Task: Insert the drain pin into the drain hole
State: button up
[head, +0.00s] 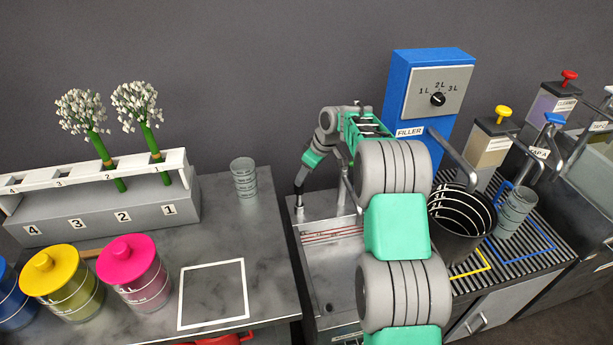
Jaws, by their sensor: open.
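My gripper (299,190) is small and far off in the head view. It points down at the back left corner of the metal sink (318,257), and its fingertips are too small to make out clearly. A small dark spot on the sink floor, low in the view, looks like the drain hole (328,308). I cannot pick out the drain pin for certain. My own large arm links cover the right part of the sink.
A blue filler box (402,75) stands behind a black bucket (455,240) on the slatted rack (530,255). Left of the sink, the grey counter (215,220) holds a glass (244,178), lidded jars (135,270) and a numbered flower rack (100,218).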

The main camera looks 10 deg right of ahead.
aim_at(299, 197)
jog(key=x, duration=0.7)
jog(key=shift+a+f+p, duration=0.1)
jog(key=shift+f+p, duration=0.2)
jog(key=shift+f, duration=0.05)
jog(key=shift+c, duration=0.5)
grip_shut()
